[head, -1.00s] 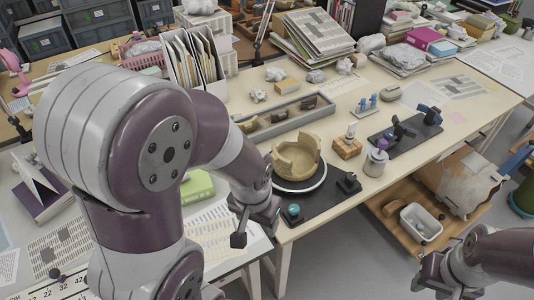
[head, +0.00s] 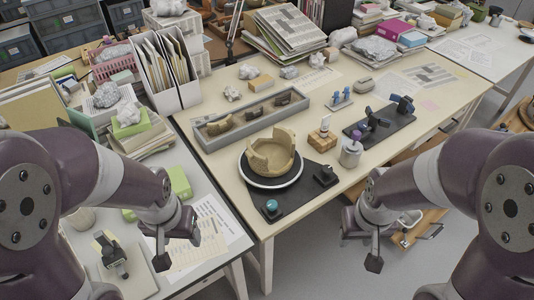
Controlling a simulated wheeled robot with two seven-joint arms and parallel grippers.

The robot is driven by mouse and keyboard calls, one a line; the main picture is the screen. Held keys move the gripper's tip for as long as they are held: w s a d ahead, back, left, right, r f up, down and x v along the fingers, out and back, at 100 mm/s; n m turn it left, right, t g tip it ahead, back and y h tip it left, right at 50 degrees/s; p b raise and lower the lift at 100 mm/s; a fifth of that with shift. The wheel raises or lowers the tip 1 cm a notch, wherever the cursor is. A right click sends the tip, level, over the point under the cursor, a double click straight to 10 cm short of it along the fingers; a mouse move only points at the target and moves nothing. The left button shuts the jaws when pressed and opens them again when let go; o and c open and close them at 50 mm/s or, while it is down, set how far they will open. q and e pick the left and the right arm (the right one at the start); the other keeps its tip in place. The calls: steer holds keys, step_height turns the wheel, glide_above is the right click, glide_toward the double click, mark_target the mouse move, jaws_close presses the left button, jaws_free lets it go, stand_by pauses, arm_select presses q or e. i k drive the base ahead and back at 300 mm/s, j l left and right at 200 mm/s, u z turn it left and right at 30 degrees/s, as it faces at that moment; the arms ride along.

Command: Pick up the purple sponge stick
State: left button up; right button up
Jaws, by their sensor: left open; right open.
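The purple sponge stick (head: 356,136) stands in a small grey jar (head: 351,154) near the table's right front edge. Only its purple upper end shows; the rest is hidden in the jar. My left gripper (head: 178,249) is open and empty, low at the left, over the side table with papers. My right gripper (head: 359,249) is open and empty, in front of the table edge, below the jar in the picture and apart from it.
Left of the jar are a wooden block with a white-topped tool (head: 322,133) and a partly built bowl (head: 270,157) on a turntable. A dark tool board (head: 385,128) lies behind right. A long grey tray (head: 215,142) holds sherds.

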mark_target(353, 146)
steer(key=i+l+u, duration=0.2)
steer(key=l, duration=0.15)
steer(key=i+l+u, duration=0.15)
steer(key=l, duration=0.2)
steer(key=i+l+u, duration=0.2)
steer(key=l, duration=0.2)
steer(key=i+l+u, duration=0.2)
steer(key=l, duration=0.2)
steer(key=l+u, duration=0.15)
steer(key=l, duration=0.3)
steer(key=i+l+u, duration=0.2)
steer(key=l, duration=0.25)
steer(key=k+j, duration=0.05)
steer(key=k, duration=0.05)
